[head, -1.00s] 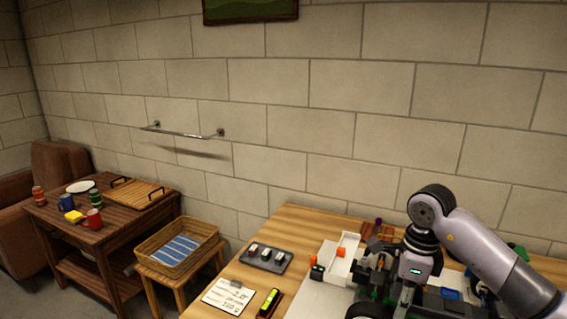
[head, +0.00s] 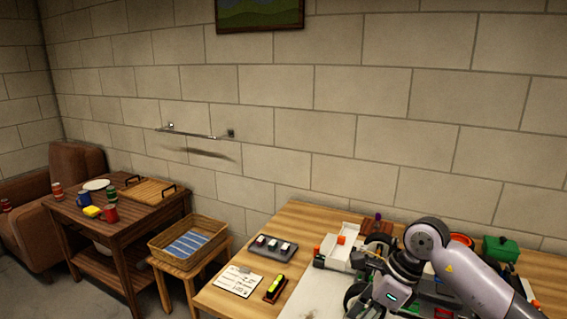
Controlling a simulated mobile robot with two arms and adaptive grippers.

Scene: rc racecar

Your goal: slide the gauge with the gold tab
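I cannot make out a gauge with a gold tab for certain. A dark tray (head: 270,249) on the wooden workbench holds a few small blocks with white and red parts. A small black and yellow device (head: 275,289) with red on it lies in front of the tray. The racecar (head: 354,298) is at the lower right, mostly hidden behind my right arm. My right gripper (head: 386,302) points down over the car; its fingers are not clear. My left gripper is out of view.
A written card (head: 238,281) lies left of the yellow device. A white open box (head: 341,253) stands behind the car, with a green box (head: 500,249) at the back right. A wicker basket (head: 214,231) on a stool and a side table (head: 132,226) stand to the left.

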